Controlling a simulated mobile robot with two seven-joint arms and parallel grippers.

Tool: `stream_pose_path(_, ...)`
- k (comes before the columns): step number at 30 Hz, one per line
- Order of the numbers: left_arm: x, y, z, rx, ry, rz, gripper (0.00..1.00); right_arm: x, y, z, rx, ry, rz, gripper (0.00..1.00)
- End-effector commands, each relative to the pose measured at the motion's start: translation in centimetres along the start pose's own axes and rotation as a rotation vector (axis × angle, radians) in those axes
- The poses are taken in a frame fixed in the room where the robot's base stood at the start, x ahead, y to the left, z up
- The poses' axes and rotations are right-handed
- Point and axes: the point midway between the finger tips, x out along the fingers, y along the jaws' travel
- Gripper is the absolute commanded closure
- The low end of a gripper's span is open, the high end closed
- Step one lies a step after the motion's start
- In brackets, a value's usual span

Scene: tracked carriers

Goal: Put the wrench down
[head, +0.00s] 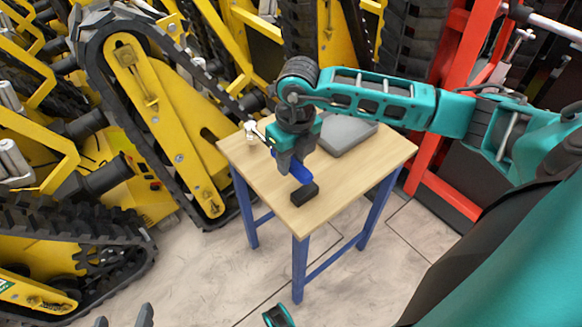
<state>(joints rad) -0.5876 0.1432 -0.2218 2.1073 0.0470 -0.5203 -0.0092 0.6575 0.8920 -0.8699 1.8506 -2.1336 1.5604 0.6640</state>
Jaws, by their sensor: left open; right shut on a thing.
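My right gripper (289,166) is over the front half of a small wooden-topped table (345,185), pointing down. It is shut on what looks like the wrench, a blue piece (302,174) with a black block (305,195) at its lower end. The black block is at the tabletop; I cannot tell if it rests on it or hangs just above. The gripper hides the upper part of the wrench. My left gripper (124,319) shows only as two grey fingertips at the bottom edge, apart and empty, well away from the table.
A grey case (346,132) lies on the back of the table. A small pale object (251,131) is near its left corner. Yellow tracked carriers (150,110) crowd the left and back. A red frame (450,120) stands at the right. The table's front right is bare.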

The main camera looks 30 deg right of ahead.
Motion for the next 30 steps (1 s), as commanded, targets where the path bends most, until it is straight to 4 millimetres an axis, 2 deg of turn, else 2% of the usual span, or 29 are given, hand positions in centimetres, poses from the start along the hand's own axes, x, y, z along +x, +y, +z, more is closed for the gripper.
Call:
stream_pose_path(1,0.3,0.1,0.4,-0.003,-0.002,0.003,0.24,1.2,0.0,-0.1,0.0,0.0,0.0,1.0)
stream_pose_path(3,0.4,0.3,0.6,-0.005,-0.009,0.006,0.24,2.0,0.0,-0.1,0.0,-0.001,0.001,1.0)
stream_pose_path(10,0.3,0.4,0.1,-0.004,-0.004,0.008,0.24,2.2,-0.1,-0.1,0.0,-0.001,-0.001,1.0)
stream_pose_path(11,0.3,0.4,0.1,-0.004,-0.002,0.008,0.24,2.3,-0.1,-0.2,0.0,0.002,-0.001,0.67)
stream_pose_path(18,0.3,0.3,-0.1,-0.002,0.002,0.007,0.24,2.2,-0.1,-0.2,0.0,0.001,-0.001,0.44)
stream_pose_path(26,0.3,0.2,-0.1,0.002,0.001,0.006,0.24,2.0,-0.1,-0.1,0.0,-0.001,0.0,0.44)
stream_pose_path(30,0.1,0.1,-0.3,0.003,-0.001,0.004,0.24,0.6,0.0,-0.1,-0.001,-0.003,0.0,0.44)
